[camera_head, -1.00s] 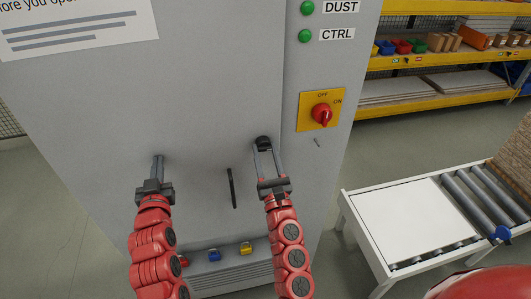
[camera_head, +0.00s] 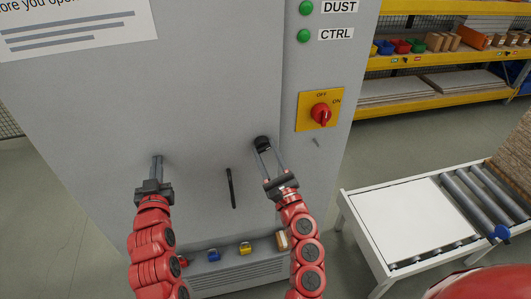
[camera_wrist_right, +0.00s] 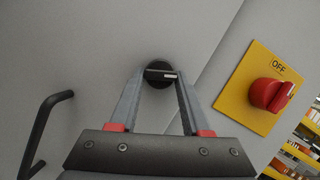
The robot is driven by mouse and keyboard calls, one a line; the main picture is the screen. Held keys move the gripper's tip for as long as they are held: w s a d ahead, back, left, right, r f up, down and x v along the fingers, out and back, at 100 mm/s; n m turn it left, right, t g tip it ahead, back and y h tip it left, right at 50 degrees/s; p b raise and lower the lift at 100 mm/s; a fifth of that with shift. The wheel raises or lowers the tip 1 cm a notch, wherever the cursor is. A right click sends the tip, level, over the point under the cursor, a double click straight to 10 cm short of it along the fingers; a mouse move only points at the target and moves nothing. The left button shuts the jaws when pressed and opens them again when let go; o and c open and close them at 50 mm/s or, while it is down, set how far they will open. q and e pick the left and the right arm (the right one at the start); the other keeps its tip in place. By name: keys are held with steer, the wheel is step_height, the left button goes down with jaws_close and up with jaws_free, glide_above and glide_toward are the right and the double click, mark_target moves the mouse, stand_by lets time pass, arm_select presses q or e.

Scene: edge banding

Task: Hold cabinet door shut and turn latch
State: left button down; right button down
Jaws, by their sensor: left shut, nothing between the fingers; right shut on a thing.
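The grey cabinet door (camera_head: 205,100) appears closed against the frame at its right. The black round latch (camera_head: 262,142) sits near the door's right edge. In the right wrist view the latch (camera_wrist_right: 160,74) has a bar with a white mark, lying roughly level across the picture. My right gripper (camera_head: 264,147) is shut on the latch, one finger on either side of the bar. My left gripper (camera_head: 157,158) is shut and empty, its fingertips at the door's face left of the black handle (camera_head: 231,188); whether they touch is hard to tell.
A red rotary switch (camera_head: 321,113) on a yellow plate is right of the latch.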

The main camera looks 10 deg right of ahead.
steer(key=n+y, duration=0.1)
steer(key=n, duration=0.1)
steer(key=n+g+y, duration=0.1)
steer(key=n, duration=0.2)
steer(key=n+g, duration=0.1)
steer(key=n, duration=0.2)
steer(key=shift+d+r+y, duration=0.3)
steer(key=shift+r+y, duration=0.05)
steer(key=shift+y, duration=0.05)
steer(key=n+g, duration=0.1)
steer(key=n, duration=0.1)
steer(key=n+g, duration=0.1)
steer(key=n, duration=0.4)
steer(key=shift+r+g+y, duration=0.25)
steer(key=shift+g+y, duration=0.05)
steer(key=shift+g, duration=0.1)
steer(key=shift+c, duration=1.8)
jaws_free()
steer(key=v, duration=0.7)
steer(key=shift+s, duration=0.3)
